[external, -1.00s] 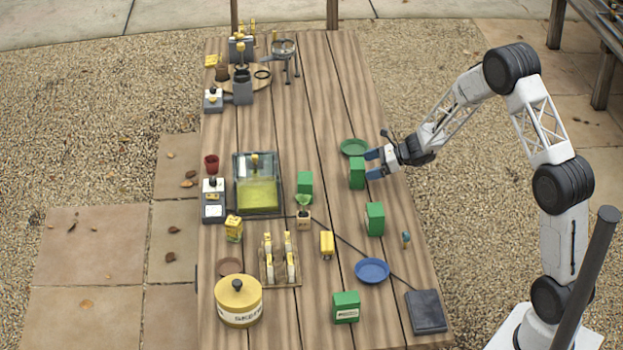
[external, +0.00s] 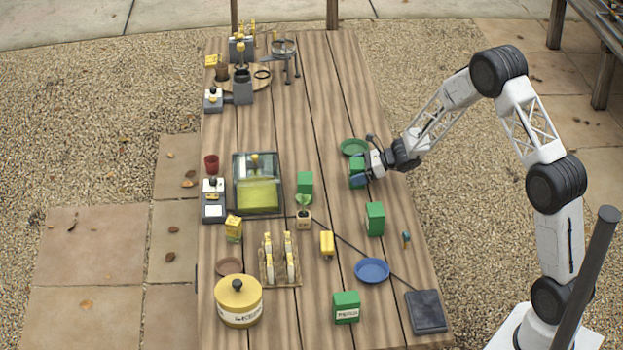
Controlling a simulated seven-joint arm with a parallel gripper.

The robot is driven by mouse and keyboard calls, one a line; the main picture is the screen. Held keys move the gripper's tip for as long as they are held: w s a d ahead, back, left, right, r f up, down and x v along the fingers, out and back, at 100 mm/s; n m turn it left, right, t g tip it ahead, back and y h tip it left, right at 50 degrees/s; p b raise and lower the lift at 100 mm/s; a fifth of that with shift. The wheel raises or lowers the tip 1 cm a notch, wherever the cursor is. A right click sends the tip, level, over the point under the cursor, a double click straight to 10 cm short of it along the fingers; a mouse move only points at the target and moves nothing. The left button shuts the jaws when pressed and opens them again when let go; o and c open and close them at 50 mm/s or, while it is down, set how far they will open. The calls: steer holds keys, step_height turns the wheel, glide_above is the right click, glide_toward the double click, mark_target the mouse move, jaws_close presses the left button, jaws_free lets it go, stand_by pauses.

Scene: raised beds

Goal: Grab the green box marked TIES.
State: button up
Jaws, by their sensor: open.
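Several green boxes stand on the wooden table. One green box (external: 357,168) is near the green plate, and my gripper (external: 360,172) is open right at it, with a blue finger in front of its face. Whether the fingers touch it cannot be told. Another green box (external: 374,219) stands lower right of it, one (external: 305,183) beside the glass tank, and one (external: 346,307) at the front with a white label. The label text is too small to read, so I cannot tell which box is marked TIES.
A green plate (external: 354,147) lies just behind the gripper. A blue plate (external: 372,270), a dark slab (external: 427,311) and a small yellow item (external: 327,243) lie nearer the front. A glass tank (external: 280,207) stands left. The table's upper right is clear.

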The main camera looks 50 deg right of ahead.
mark_target(353, 163)
steer(key=shift+c, duration=0.5)
steer(key=c, duration=0.9)
steer(key=shift+r, duration=0.1)
steer(key=shift+r, duration=1.7)
steer(key=s+a, duration=0.1)
steer(key=s, duration=0.4)
steer(key=s+a+r, duration=0.1)
steer(key=s, duration=0.9)
steer(key=shift+s+a+r, duration=0.2)
steer(key=shift+s+a, duration=0.2)
